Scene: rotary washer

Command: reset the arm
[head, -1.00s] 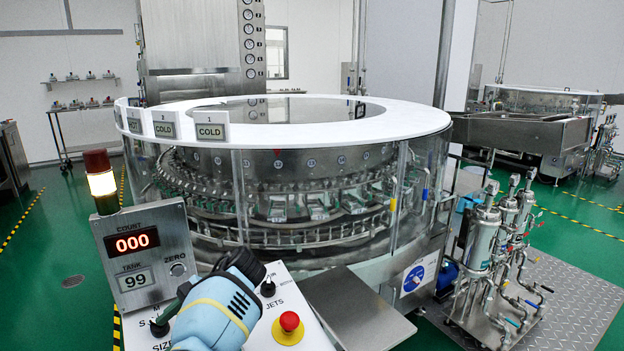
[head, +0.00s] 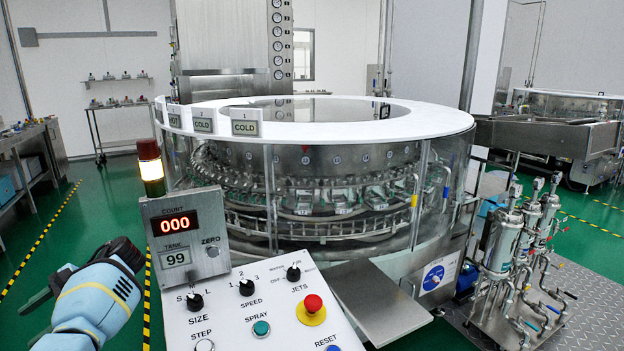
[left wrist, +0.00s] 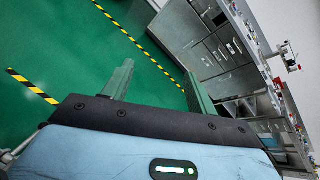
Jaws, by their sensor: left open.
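My left arm comes in at the lower left of the head view, with its blue and black wrist left of the control panel. My left gripper (head: 38,296) points left, away from the panel, over the green floor. In the left wrist view its two green fingers (left wrist: 158,88) are spread apart with nothing between them. My right arm and gripper are not in view.
The control panel (head: 238,318) has SIZE, SPEED and JETS knobs, a red stop button (head: 312,303) and a counter box (head: 186,239) reading 000 and 99. The round glass-walled washer (head: 330,130) stands behind. A metal bench (head: 30,138) stands at far left. Green floor is open between.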

